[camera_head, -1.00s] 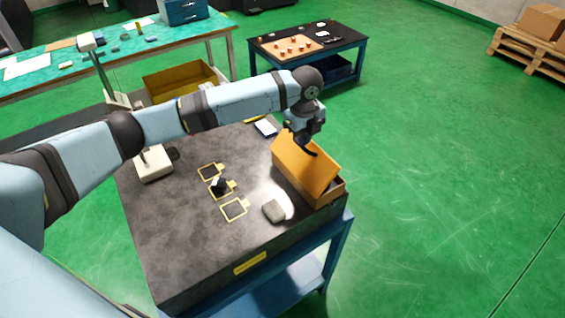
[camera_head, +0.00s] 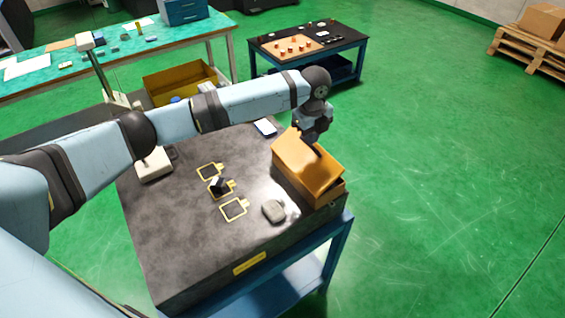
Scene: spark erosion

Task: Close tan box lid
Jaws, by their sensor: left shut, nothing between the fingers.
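The tan box (camera_head: 332,199) sits at the right end of the dark work table. Its orange-tan lid (camera_head: 305,167) is tilted, with a narrow gap to the box showing at the right end. My left gripper (camera_head: 317,150) is shut and empty, at the lid's far right side. Its fingertips are over or against the lid; I cannot tell if they touch. The inside of the box is mostly hidden by the lid. My right gripper is not in view.
On the dark table (camera_head: 180,245) lie a grey rounded block (camera_head: 273,211), yellow-outlined squares (camera_head: 233,209), a small dark object (camera_head: 218,184) and a white device (camera_head: 153,165). A yellow bin (camera_head: 180,82) stands behind.

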